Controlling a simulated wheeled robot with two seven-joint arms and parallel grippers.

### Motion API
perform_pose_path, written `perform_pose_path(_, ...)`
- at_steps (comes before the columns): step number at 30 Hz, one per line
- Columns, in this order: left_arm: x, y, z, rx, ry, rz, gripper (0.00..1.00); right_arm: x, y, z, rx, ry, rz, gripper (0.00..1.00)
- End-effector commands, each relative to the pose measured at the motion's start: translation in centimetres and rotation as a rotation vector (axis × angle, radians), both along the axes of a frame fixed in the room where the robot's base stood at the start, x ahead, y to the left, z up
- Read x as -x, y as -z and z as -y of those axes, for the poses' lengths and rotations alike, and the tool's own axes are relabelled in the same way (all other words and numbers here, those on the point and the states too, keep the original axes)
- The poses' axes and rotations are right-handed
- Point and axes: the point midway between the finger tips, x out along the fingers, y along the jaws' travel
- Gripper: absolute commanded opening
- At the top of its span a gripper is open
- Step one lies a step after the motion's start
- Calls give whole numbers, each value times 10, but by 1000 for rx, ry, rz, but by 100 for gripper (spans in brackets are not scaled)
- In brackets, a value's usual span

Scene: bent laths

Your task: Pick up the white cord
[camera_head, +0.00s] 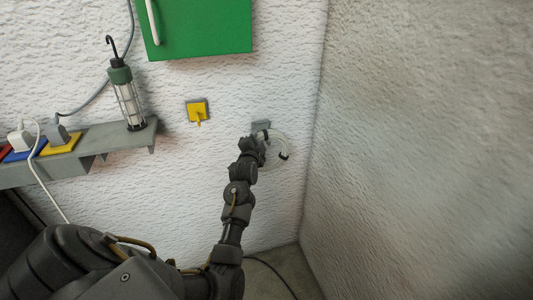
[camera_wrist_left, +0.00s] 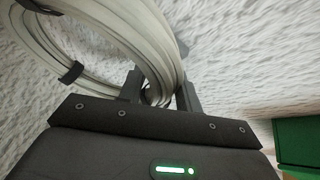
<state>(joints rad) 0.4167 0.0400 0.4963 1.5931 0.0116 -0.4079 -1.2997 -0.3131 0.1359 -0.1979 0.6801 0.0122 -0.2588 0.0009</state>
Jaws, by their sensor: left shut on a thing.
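The white cord (camera_head: 279,158) is a coiled bundle at the wall near the corner, partly hidden behind my left gripper. My left gripper (camera_head: 262,136) reaches up to it from below. In the left wrist view the coil (camera_wrist_left: 110,22) shows as thick off-white loops with dark ties. Its strands pass between the two fingers of my left gripper (camera_wrist_left: 160,95), which is shut on them. A grey wall piece (camera_head: 260,126) shows just above the gripper; whether the coil still touches it cannot be told. My right gripper is not in view.
A grey shelf (camera_head: 105,138) on the left holds a caged work lamp (camera_head: 126,95) and plugs on coloured plates. A yellow hook plate (camera_head: 197,111) and a green cabinet (camera_head: 200,25) are on the wall. The side wall (camera_head: 430,150) stands close on the right.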

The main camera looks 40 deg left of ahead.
Motion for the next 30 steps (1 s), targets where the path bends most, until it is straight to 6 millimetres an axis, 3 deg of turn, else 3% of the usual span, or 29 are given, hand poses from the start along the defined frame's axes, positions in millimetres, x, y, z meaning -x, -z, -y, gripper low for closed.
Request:
perform_pose_path(13,3,-9,2,-4,1,5,0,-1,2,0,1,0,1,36)
perform_pose_path(26,3,-72,2,-4,0,8,0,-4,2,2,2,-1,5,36)
perform_pose_path(30,23,-71,12,-3,1,3,0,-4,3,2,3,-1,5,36)
